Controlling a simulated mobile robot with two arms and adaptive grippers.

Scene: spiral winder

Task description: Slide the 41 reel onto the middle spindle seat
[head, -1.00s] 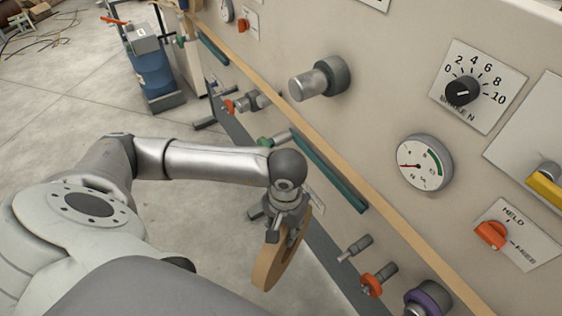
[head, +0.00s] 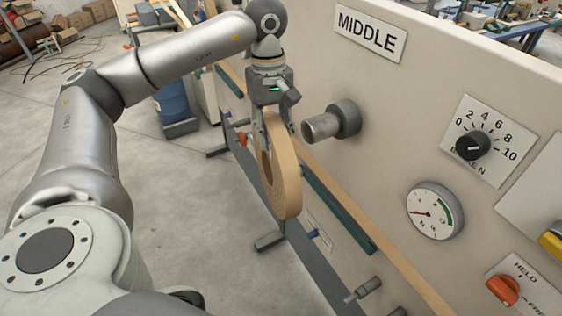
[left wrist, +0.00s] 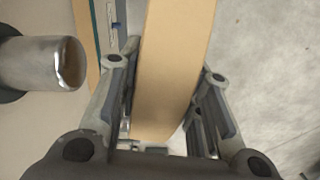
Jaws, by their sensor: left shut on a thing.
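The tan reel (head: 284,178) hangs upright below my left gripper (head: 268,118) in the head view. My left gripper is shut on the reel's upper rim, one finger on each side. In the left wrist view the reel (left wrist: 172,60) runs up between the two fingers (left wrist: 165,95). The middle spindle seat (head: 325,125) is a metal stub with a dark collar on the panel, under the MIDDLE sign (head: 370,35). The reel is left of the stub's end and apart from it. The stub end (left wrist: 62,63) also shows at the left of the wrist view. No number is readable on the reel. My right gripper is not in view.
A wooden ledge (head: 345,207) runs along the panel below the spindle. Open floor (head: 195,235) lies to the left.

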